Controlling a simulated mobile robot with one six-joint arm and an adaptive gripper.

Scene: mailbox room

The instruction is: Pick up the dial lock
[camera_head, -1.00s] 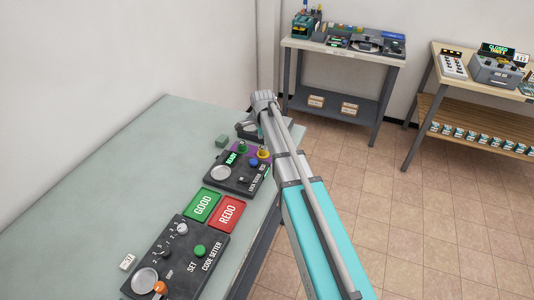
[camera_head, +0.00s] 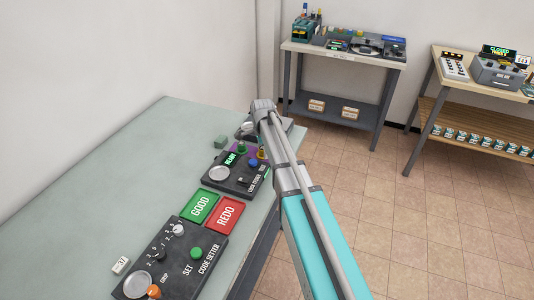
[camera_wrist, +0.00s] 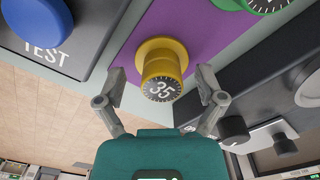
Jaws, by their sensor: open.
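A yellow dial lock (camera_wrist: 161,72), with a round numbered face reading 35, stands on a purple mat (camera_wrist: 186,20) in the wrist view. My gripper (camera_wrist: 162,84) is open, with one finger on each side of the dial lock. I see gaps between the fingers and the dial, so it is not held. In the head view the dial lock (camera_head: 262,154) is small and partly hidden by my arm. A green dial (camera_wrist: 262,5) shows at the top right of the wrist view, and it also shows in the head view (camera_head: 242,149).
A black panel with a blue TEST button (camera_wrist: 38,18) lies beside the mat. Dark equipment with knobs (camera_wrist: 233,129) is close to my right finger. GOOD (camera_head: 201,206) and REDO (camera_head: 227,213) pads and a code setter (camera_head: 172,262) share the bench. The floor at right is clear.

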